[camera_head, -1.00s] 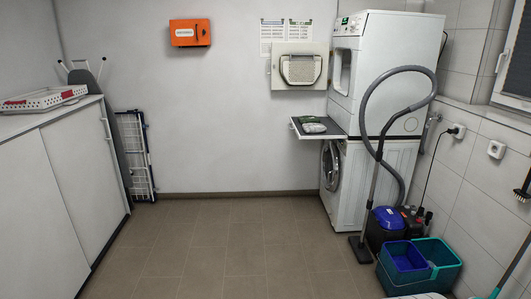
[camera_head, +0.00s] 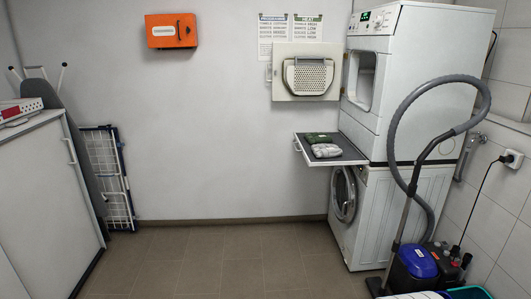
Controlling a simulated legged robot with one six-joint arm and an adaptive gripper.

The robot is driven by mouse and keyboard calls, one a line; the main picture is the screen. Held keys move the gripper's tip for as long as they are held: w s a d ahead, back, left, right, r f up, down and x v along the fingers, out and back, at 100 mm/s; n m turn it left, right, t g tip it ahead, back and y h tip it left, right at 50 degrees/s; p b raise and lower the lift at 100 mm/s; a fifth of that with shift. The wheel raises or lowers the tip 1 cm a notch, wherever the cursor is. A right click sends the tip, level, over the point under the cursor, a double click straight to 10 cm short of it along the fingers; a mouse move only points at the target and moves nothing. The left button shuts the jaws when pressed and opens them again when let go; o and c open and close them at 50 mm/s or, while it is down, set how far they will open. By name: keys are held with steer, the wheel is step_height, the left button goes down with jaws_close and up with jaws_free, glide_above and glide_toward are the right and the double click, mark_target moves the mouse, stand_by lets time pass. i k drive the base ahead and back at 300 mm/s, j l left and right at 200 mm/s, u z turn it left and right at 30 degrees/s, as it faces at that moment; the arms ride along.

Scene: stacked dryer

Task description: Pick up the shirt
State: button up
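Folded cloth that looks like the shirt lies on the pull-out shelf (camera_head: 348,155) between the stacked machines. A dark green folded piece (camera_head: 318,138) lies at the back and a light grey piece (camera_head: 326,151) in front of it. I cannot tell whether they are one garment or two. My gripper and arm are not in view.
The dryer (camera_head: 415,80) stands on the washer (camera_head: 395,215). A vacuum cleaner (camera_head: 415,260) with its hose (camera_head: 398,120) stands before them at the right. A white cabinet (camera_head: 45,190) and a folded rack (camera_head: 108,180) are at the left. The middle floor (camera_head: 220,260) is clear.

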mark_target(327, 150)
steer(key=i, duration=1.45)
steer(key=i+z, duration=0.3)
steer(key=i, duration=0.25)
steer(key=i+j+z, duration=0.3)
steer(key=i, duration=0.2)
steer(key=i+j+z, duration=0.3)
steer(key=i, duration=0.2)
steer(key=i+j+z, duration=0.3)
steer(key=i+j, duration=0.1)
steer(key=i, duration=0.05)
